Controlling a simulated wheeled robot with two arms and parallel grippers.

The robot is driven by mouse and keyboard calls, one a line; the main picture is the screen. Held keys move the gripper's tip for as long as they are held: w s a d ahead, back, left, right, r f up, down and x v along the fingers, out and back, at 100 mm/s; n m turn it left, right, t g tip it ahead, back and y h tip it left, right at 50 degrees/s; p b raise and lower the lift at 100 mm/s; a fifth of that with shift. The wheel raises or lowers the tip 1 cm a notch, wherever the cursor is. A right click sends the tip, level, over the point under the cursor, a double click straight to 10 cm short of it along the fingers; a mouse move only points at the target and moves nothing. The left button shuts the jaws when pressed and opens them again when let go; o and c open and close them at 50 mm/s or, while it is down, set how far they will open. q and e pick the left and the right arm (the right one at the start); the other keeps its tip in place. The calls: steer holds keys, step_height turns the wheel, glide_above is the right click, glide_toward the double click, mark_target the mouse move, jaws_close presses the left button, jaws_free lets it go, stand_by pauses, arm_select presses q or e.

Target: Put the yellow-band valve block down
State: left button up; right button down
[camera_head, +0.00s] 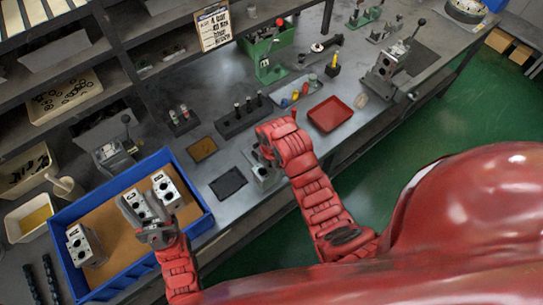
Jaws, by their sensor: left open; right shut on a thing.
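My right gripper (264,146) is shut on a grey metal block (264,172) at the middle of the bench. The block is partly hidden by the gripper, and I cannot make out a yellow band on it or tell whether its base touches the bench. My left gripper (146,220) is open above the blue tray (196,186), close to a silver valve block (140,203). Another valve block (165,188) stands just right of that one, and a third (83,243) stands at the tray's left. No yellow band is clear on these.
A black mat (228,183) and a brown mat (202,149) lie left of my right gripper. A black holder (243,119) with pegs stands behind it. A red tray (329,114) lies to its right. A green press (266,58) stands further back.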

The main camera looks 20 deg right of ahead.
steer(key=w+d+b, duration=0.1)
steer(key=w+b, duration=0.1)
steer(key=w, duration=0.1)
steer(key=w+d+f+b, duration=0.1)
steer(key=w+b, duration=0.4)
steer(key=w, duration=0.1)
steer(key=shift+w+d+f+b, duration=0.25)
steer(key=shift+d+f+b, duration=0.05)
steer(key=shift+d+b, duration=0.1)
steer(key=shift+w+d+r+b, duration=0.1)
steer(key=shift+w+d+b, duration=0.1)
steer(key=shift+w+b, duration=0.3)
steer(key=shift+w+d+b, duration=0.2)
steer(key=shift+w+b, duration=0.05)
steer(key=shift+w, duration=0.45)
steer(key=shift+w+d+r+p, duration=0.1)
steer(key=shift+w+r+p, duration=0.15)
steer(key=shift+w+p, duration=0.2)
steer(key=shift+w+d+f, duration=0.15)
steer(key=shift+w+d, duration=0.15)
steer(key=shift+w, duration=0.5)
steer(key=shift+p, duration=0.3)
steer(key=shift+w+f+p, duration=0.15)
steer(key=shift+p, duration=0.15)
steer(key=shift+f+p, duration=0.3)
steer(key=shift+f, duration=0.1)
steer(key=shift+f+p, duration=0.35)
steer(key=shift+f, duration=0.9)
